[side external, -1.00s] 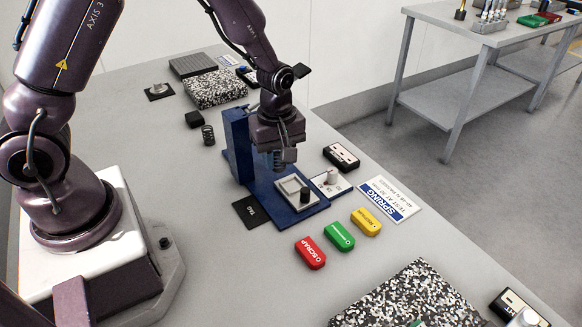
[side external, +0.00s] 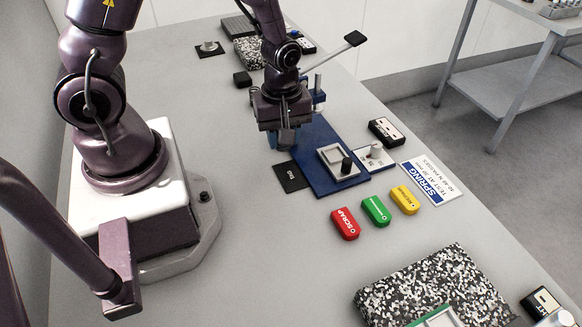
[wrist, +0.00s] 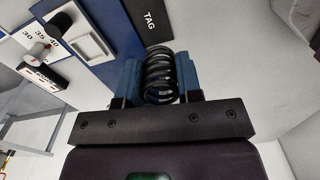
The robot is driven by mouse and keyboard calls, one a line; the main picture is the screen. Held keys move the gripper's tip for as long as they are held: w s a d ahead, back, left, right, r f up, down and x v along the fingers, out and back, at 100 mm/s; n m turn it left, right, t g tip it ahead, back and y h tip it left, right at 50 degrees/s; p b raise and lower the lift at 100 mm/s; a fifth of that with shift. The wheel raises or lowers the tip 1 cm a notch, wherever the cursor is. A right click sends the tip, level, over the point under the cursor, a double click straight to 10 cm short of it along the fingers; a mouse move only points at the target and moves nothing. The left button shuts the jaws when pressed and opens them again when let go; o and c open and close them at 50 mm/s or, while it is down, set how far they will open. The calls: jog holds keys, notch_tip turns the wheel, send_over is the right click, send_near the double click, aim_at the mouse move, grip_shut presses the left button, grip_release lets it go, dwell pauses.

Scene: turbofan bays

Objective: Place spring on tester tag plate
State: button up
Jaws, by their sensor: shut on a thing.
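My gripper (side external: 284,140) is shut on a black coil spring (wrist: 158,76). In the wrist view the spring sits between the two blue finger pads. In the side view the spring cannot be made out behind the gripper's dark body. The tester tag plate (side external: 292,177), a flat black square marked TAG, lies on the table beside the blue tester base (side external: 318,150). The tag plate also shows in the wrist view (wrist: 157,20), beyond the fingertips. My gripper is above and behind the tag plate in the side view, apart from it. Nothing lies on its visible part.
The tester's lever (side external: 354,39) sticks out at upper right. Red (side external: 345,223), green (side external: 376,210) and yellow (side external: 405,200) blocks lie in front. Table left of the tag plate is clear.

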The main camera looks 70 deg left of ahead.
send_over(291, 175)
notch_tip(291, 175, down, 4)
jog(key=shift+f, duration=2.2)
jog(key=o, duration=0.9)
jog(key=shift+f, duration=0.15)
jog(key=shift+o, duration=0.2)
